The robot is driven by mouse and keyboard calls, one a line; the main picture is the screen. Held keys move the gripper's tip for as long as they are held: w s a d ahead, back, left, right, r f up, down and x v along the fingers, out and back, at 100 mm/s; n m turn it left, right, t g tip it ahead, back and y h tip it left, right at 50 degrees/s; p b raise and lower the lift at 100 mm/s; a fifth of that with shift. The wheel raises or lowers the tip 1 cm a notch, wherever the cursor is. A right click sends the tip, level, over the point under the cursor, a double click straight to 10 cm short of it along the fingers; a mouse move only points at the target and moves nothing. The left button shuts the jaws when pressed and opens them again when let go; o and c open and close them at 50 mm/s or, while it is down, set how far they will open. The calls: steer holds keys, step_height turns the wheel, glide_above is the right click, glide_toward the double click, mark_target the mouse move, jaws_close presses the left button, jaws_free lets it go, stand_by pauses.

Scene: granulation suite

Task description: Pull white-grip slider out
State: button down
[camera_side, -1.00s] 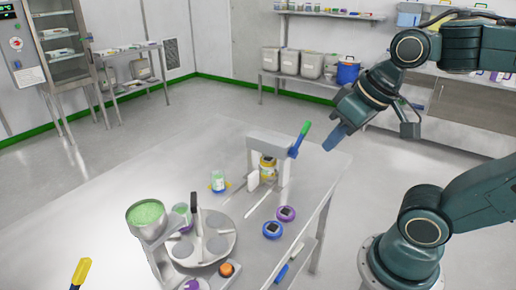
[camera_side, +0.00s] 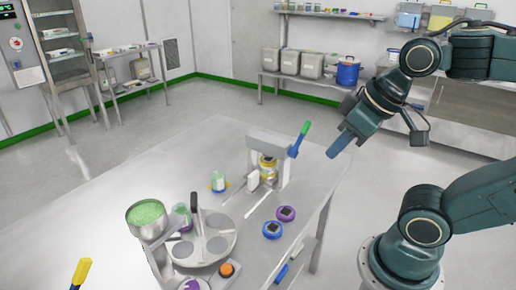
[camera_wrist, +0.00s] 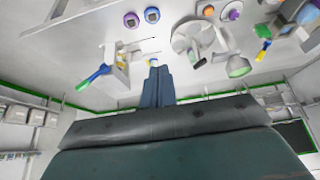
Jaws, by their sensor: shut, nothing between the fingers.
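A grey bridge-shaped fixture (camera_side: 270,144) stands on the steel table, with a yellow jar (camera_side: 267,172) under it. A small white block (camera_side: 253,182), which looks like the white grip of the slider, sits at its left side beside a thin pale bar (camera_side: 262,203). How far the slider is out, I cannot tell. A lever with a green and blue handle (camera_side: 300,138) rises at the fixture's right; it also shows in the wrist view (camera_wrist: 92,78). My gripper (camera_side: 331,154) is shut and empty, in the air right of the fixture, apart from it. Its blue fingers show in the wrist view (camera_wrist: 155,68).
Two round pucks, one purple (camera_side: 286,213) and one blue (camera_side: 272,230), lie in front of the fixture. A clear green-topped jar (camera_side: 218,182) stands to its left. A round turntable (camera_side: 222,250) and a bowl of green powder (camera_side: 146,213) stand nearer. The table's far left is clear.

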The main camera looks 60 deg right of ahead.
steer(key=c, duration=2.2)
jaws_free()
steer(key=c, duration=1.4)
jaws_free()
steer(key=shift+w, duration=0.1)
steer(key=shift+c, duration=0.2)
steer(key=o, duration=0.6)
steer(key=shift+w+d+r, duration=0.1)
steer(key=shift+w+r, duration=0.1)
steer(key=shift+w, duration=0.3)
steer(key=shift+o, duration=0.2)
steer(key=g, duration=0.6)
glide_above(253, 173)
step_height(253, 173, down, 15)
steer(key=shift+f, duration=0.2)
steer(key=shift+s+f, duration=0.1)
step_height(253, 173, down, 14)
steer(key=shift+r, duration=0.2)
